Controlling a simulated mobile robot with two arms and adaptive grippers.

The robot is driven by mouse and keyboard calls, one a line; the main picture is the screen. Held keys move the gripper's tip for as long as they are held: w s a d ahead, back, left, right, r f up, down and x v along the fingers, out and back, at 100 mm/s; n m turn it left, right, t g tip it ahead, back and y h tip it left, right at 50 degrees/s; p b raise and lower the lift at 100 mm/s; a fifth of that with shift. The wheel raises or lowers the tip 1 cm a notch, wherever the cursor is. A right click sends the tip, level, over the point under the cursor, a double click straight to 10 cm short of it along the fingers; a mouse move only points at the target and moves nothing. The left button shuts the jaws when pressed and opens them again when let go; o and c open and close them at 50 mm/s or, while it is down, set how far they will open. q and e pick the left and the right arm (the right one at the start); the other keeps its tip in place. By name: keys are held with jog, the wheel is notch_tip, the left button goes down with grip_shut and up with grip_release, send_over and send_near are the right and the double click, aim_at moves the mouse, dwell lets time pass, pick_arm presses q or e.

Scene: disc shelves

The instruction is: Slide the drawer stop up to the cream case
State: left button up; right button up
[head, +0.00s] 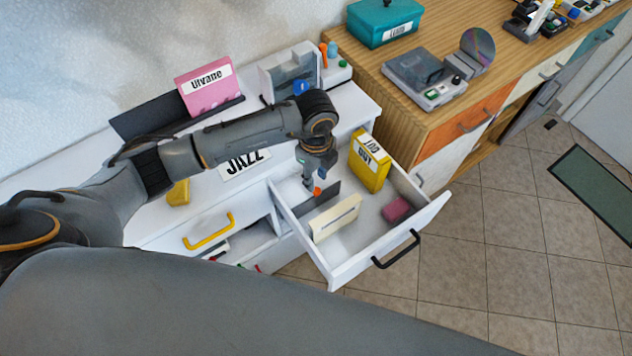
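The cream case (337,219) stands in the open white drawer (352,268), toward its left side. A dark grey plate, which looks like the drawer stop (329,193), stands behind the case, with what appears to be a small gap between them. A small orange piece (317,191) shows at the plate, close to my gripper. My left gripper (313,182) points down into the drawer at the plate, behind the cream case. Its fingertips are small and partly hidden, so I cannot tell whether they hold the stop. My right gripper is out of view.
A yellow box (370,163) stands at the drawer's back right, and a dark pink block (396,210) lies in its right part. A pink case (205,90) stands on the white cabinet top. A wooden-topped cabinet (440,112) adjoins on the right.

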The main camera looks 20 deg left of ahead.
pick_arm(q)
notch_tip(320, 180, up, 8)
jog(key=shift+f, duration=0.1)
jog(key=o, duration=0.3)
jog(key=shift+a, duration=0.1)
jog(key=s+a+n+h+p, duration=0.1)
jog(key=a+n+h+p, duration=0.2)
jog(key=a+n+h, duration=0.15)
jog(key=n+p, duration=0.1)
jog(key=n, duration=0.1)
send_near(316, 190)
jog(key=shift+m+t, duration=0.25)
jog(key=shift+t, duration=0.05)
jog(key=x, duration=0.6)
jog(key=shift+s+f, duration=0.1)
jog(key=shift+s, duration=0.1)
jog(key=shift+d+f, duration=0.25)
jog(key=shift+f, duration=0.4)
grip_shut()
